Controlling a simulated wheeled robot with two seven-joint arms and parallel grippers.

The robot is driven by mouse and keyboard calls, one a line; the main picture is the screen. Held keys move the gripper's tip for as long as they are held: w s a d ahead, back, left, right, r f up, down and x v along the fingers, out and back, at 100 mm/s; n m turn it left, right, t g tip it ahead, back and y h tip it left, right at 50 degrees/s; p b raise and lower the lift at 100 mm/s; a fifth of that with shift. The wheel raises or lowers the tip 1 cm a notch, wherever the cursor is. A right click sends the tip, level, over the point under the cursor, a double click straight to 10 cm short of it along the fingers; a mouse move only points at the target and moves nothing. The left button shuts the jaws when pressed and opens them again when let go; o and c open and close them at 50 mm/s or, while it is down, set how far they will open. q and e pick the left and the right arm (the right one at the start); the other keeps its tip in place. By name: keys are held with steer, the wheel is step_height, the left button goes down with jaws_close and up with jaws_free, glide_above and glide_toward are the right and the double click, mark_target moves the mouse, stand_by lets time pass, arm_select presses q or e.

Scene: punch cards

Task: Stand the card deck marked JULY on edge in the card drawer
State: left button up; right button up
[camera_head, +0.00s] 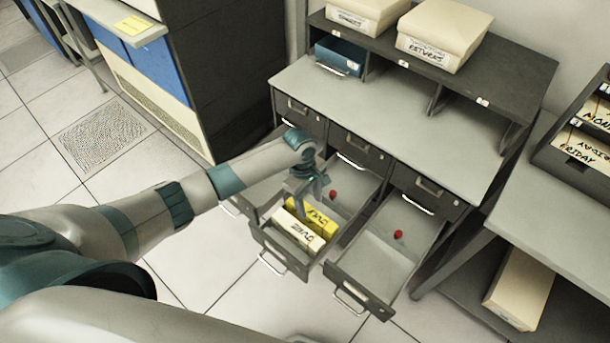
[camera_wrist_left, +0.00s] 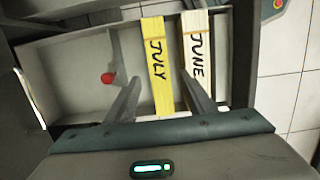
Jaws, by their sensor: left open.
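The yellow card deck marked JULY (camera_head: 321,222) stands on edge in the open middle card drawer (camera_head: 345,189). The off-white deck marked JUNE (camera_head: 293,231) stands beside it, nearer the drawer's front. My left gripper (camera_head: 302,198) is over the drawer at the decks. In the left wrist view, JULY (camera_wrist_left: 156,62) lies between the spread fingers of the left gripper (camera_wrist_left: 161,88), and JUNE (camera_wrist_left: 197,50) is to the right. The left gripper is open; I cannot tell whether a finger touches a deck. My right gripper is out of view.
An empty open drawer (camera_head: 385,255) with a red knob (camera_head: 398,234) is to the right. Another drawer is open on the left, partly behind my arm. The grey cabinet top (camera_head: 390,112) is clear below a shelf with two boxes, including RETURNS (camera_head: 443,30).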

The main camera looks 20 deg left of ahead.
arm_select(q)
step_height(320, 180, up, 13)
steer(key=a+b, duration=0.2)
steer(key=shift+w+r, duration=0.15)
steer(key=shift+w, duration=0.25)
stand_by(0.5)
